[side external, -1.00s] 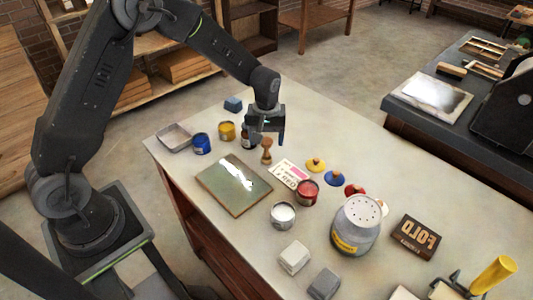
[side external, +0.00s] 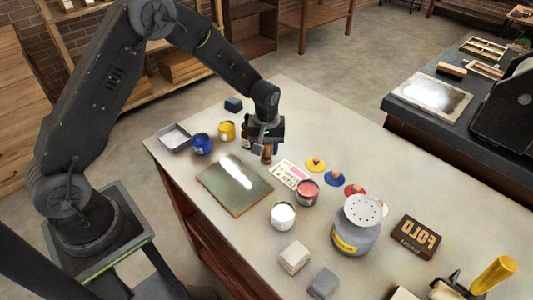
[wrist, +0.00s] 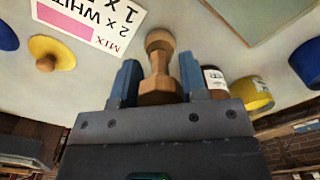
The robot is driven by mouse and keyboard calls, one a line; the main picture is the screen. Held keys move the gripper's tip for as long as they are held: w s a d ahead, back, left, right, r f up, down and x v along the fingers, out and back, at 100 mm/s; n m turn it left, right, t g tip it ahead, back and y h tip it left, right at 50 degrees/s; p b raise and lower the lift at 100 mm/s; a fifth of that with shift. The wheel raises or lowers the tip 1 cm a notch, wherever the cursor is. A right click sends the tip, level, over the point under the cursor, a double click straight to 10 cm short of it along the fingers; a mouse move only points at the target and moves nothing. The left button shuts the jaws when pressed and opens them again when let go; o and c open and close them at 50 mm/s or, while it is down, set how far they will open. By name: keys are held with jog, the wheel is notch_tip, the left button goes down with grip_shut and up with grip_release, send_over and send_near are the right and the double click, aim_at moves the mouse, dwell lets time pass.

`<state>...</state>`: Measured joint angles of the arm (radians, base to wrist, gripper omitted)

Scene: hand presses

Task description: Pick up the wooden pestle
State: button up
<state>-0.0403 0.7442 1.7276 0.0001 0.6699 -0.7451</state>
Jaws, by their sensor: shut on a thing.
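The wooden pestle (wrist: 159,62) stands between the two fingers of my gripper (wrist: 158,80) in the wrist view. The fingers are shut on it, one on each side. In the side external view the pestle (side external: 267,154) shows just below my gripper (side external: 264,146), its upper part hidden by the fingers. Its base appears to be at the worktable, and I cannot tell whether it touches.
A brown bottle (side external: 246,140), a yellow tin (side external: 227,131) and a blue tin (side external: 201,144) stand close on the left. A printed card (side external: 289,173) and a red tin (side external: 307,191) are to the right. A glass slab (side external: 234,184) lies in front.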

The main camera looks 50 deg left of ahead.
jog(key=shift+c, duration=0.7)
jog(key=shift+r, duration=0.55)
jog(key=r, duration=0.1)
jog(key=a+r, duration=0.1)
jog(key=r, duration=0.2)
jog(key=shift+s+a, duration=0.15)
jog(key=shift+s, duration=0.15)
jog(key=s+a+r, duration=0.4)
jog(key=a+r, duration=0.2)
jog(key=a, duration=0.2)
jog(key=s+d+f, duration=0.1)
jog(key=s+d, duration=0.2)
jog(key=d, duration=1)
jog(key=s+d, duration=0.4)
jog(key=d, duration=1)
jog(key=shift+w+a+f, duration=0.1)
jog(key=shift+w+f, duration=0.05)
jog(key=shift+f, duration=1.2)
jog(key=shift+w+f, duration=0.15)
jog(key=shift+f, duration=1.2)
